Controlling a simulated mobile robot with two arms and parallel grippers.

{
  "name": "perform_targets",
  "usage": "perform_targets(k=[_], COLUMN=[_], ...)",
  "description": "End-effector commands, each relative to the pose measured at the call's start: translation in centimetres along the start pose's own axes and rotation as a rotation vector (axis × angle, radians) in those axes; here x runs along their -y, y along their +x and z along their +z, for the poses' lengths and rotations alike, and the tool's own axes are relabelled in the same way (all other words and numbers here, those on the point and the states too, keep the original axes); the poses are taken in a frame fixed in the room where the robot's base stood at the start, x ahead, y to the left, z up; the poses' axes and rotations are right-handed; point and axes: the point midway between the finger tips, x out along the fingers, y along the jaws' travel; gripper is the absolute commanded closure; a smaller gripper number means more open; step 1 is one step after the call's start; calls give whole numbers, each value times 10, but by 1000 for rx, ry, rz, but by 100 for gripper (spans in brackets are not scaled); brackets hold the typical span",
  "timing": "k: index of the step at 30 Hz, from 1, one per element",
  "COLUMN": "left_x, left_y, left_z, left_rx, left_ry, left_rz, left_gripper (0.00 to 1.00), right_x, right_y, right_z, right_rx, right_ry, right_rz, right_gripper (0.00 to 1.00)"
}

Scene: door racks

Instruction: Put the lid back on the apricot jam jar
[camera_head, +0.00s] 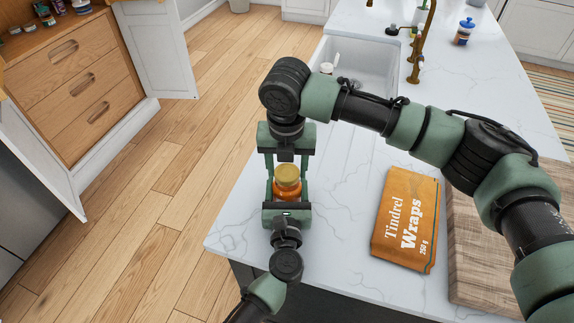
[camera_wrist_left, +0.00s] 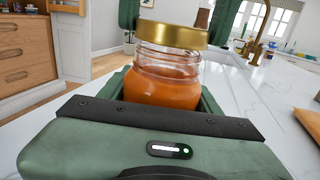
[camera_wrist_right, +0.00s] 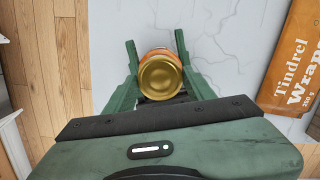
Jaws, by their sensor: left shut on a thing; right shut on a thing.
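The apricot jam jar (camera_head: 287,190) is clear glass with orange jam, upright over the near left end of the white counter. Its gold lid (camera_head: 288,173) is level at the jar's mouth. In the left wrist view, the lid (camera_wrist_left: 170,35) looks seated on the glass jar (camera_wrist_left: 160,82); I cannot tell whether it is tight. My left gripper (camera_head: 286,194) is shut on the jar from the near side.
An orange Tindrel Wraps packet (camera_head: 405,220) lies right of the jar, beside a wooden board (camera_head: 480,265). A sink (camera_head: 365,65) and brass tap (camera_head: 420,45) are behind. Counter (camera_head: 345,180) between jar and packet is clear. An open cabinet (camera_head: 75,75) stands left.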

Motion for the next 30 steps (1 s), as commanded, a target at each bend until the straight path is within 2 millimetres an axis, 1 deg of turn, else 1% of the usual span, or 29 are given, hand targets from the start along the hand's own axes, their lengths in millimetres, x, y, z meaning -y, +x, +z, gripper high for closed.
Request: perform_targets(k=[23,26,29,30], left_x=[0,0,0,0], left_y=[0,0,0,0], left_z=[0,0,0,0], left_rx=[0,0,0,0], left_ry=[1,1,1,1], left_rz=[0,0,0,0], left_gripper=[100,100,100,100], right_x=[0,-1,-2,-2], right_y=[11,12,12,12], right_z=[-2,-2,-2,-2], right_rx=[-1,-2,-2,-4], right_ry=[0,63,232,322], right_rz=[0,-7,-27,-39], right_gripper=[82,82,82,82])
